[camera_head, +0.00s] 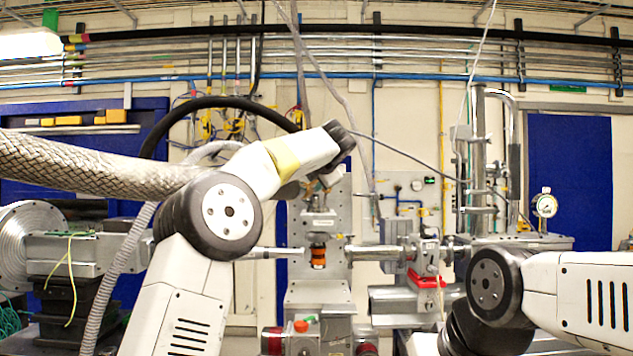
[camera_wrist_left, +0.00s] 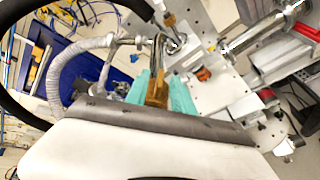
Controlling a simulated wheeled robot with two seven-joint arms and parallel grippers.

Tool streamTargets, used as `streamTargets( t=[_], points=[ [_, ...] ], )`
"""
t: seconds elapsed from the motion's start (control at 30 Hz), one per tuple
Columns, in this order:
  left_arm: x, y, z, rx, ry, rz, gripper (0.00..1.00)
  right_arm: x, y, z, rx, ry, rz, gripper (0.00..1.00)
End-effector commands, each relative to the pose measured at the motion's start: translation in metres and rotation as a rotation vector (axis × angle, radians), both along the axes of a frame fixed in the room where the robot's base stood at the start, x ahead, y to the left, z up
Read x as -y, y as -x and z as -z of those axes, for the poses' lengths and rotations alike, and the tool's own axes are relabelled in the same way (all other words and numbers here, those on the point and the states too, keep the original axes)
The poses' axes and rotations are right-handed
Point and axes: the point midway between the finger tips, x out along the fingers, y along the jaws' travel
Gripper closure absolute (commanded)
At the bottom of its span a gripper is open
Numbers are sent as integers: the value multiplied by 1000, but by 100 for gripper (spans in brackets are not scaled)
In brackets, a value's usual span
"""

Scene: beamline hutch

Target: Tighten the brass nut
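In the left wrist view, the teal finger pads of my left gripper (camera_wrist_left: 160,92) stand on either side of a brass-coloured piece (camera_wrist_left: 157,88), which looks like the brass nut. A shiny curved tube rises from it. I cannot tell whether the pads touch the brass or merely flank it. In the head view, my left gripper (camera_head: 322,185) is mostly hidden behind my white wrist link, in front of the upright metal plate. The nut cannot be made out there. My right gripper is out of view; only my right arm shows at lower right.
An orange-and-black part (camera_head: 318,255) sits below my left gripper, between horizontal pipes. A second brass fitting (camera_wrist_left: 169,20) shows in the wrist view. A grey corrugated hose (camera_wrist_left: 60,82) runs close to the tube. A pressure gauge (camera_head: 544,205) and red clamp (camera_head: 428,281) stand right.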

Motion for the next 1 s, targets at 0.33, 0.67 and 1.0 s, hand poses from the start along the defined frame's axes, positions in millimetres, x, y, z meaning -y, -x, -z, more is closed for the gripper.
streamTargets(
  t=[0.33,0.67,1.0],
  points=[
    [2,10,-5,3,0,2,71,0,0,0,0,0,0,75],
    [11,60,-23,3,0,1,71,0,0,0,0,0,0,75],
    [13,73,-26,0,0,0,71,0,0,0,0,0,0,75]
  ],
)
